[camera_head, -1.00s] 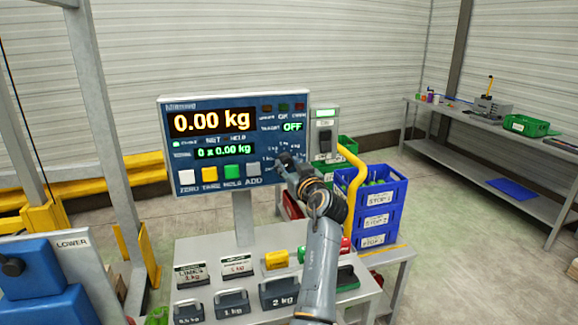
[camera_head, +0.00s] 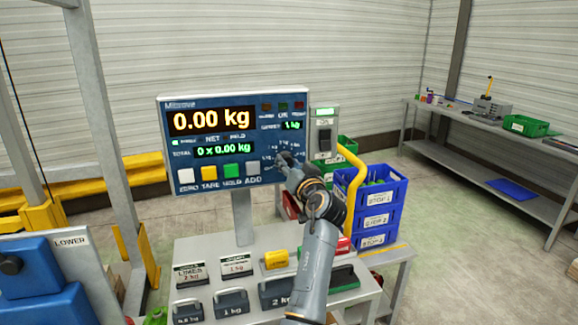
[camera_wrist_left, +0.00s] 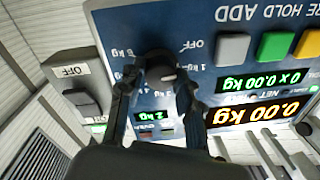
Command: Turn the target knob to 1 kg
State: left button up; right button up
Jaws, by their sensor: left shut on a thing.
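The blue weighing display panel (camera_head: 215,98) stands on a post above the grey bench and reads 0.00 kg. The dark target knob (camera_wrist_left: 160,68) is at the panel's lower right, with weight marks and OFF around it in the left wrist view. My left gripper (camera_head: 288,163) is at the knob, its two fingers (camera_wrist_left: 157,84) closed on either side of it. In the head view the gripper mostly hides the knob. My right gripper is not in view.
A grey switch box (camera_head: 324,133) stands close to the right. Labelled weights (camera_head: 231,304) sit on the bench below. Blue stacked crates (camera_head: 377,205) and a yellow bent pipe (camera_head: 352,190) are to the right.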

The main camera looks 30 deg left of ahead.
pick_arm(q)
jog(key=shift+r+m, duration=0.1)
jog(key=shift+m, duration=1.2)
jog(key=o, duration=1.1)
jog(key=shift+c, duration=0.2)
jog(key=shift+o, duration=0.5)
jog(key=v, duration=0.7)
jog(key=shift+f, duration=0.2)
jog(key=shift+s+d, duration=0.1)
jog(key=shift+s, duration=0.05)
